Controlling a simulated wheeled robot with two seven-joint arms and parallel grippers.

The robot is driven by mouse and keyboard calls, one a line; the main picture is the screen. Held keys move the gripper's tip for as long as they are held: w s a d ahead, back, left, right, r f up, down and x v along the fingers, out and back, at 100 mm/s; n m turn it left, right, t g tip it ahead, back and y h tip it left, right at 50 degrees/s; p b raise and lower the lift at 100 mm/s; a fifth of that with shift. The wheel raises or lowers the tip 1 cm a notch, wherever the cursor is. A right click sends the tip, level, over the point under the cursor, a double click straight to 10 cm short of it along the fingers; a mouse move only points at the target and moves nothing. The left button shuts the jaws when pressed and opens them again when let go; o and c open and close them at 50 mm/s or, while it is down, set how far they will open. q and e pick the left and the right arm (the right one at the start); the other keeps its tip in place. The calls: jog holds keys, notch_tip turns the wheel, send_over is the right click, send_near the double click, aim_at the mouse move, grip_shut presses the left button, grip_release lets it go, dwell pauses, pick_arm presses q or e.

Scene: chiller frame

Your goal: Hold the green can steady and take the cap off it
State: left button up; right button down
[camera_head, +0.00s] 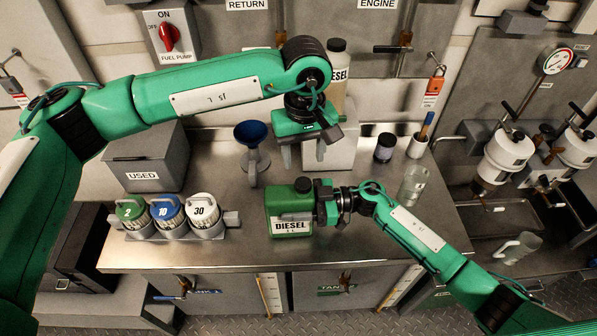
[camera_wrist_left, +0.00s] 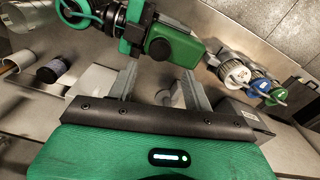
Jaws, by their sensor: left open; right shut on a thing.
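The green can (camera_head: 281,209), labelled DIESEL, stands upright on the steel bench near its front edge. Its black cap (camera_head: 303,184) sits on top, and also shows in the left wrist view (camera_wrist_left: 160,48). My right gripper (camera_head: 322,207) is shut on the can from its right side. My left gripper (camera_head: 304,152) is open and empty, fingers down, above and behind the can, apart from the cap. In the left wrist view the can (camera_wrist_left: 180,45) lies beyond the spread fingers (camera_wrist_left: 160,85). Part of the can's right side is hidden by my right gripper.
A blue funnel (camera_head: 251,134) stands behind the can to the left. Several numbered filters (camera_head: 169,212) sit in a rack at left, near a USED bin (camera_head: 145,158). A dark jar (camera_head: 385,147) and a glass beaker (camera_head: 411,186) stand at right. Bench around the can's front is clear.

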aim_at(303, 183)
pick_arm(q)
jog(key=m, duration=1.1)
jog(key=shift+m, duration=0.3)
jog(key=shift+f, duration=4)
jog(key=c, duration=1)
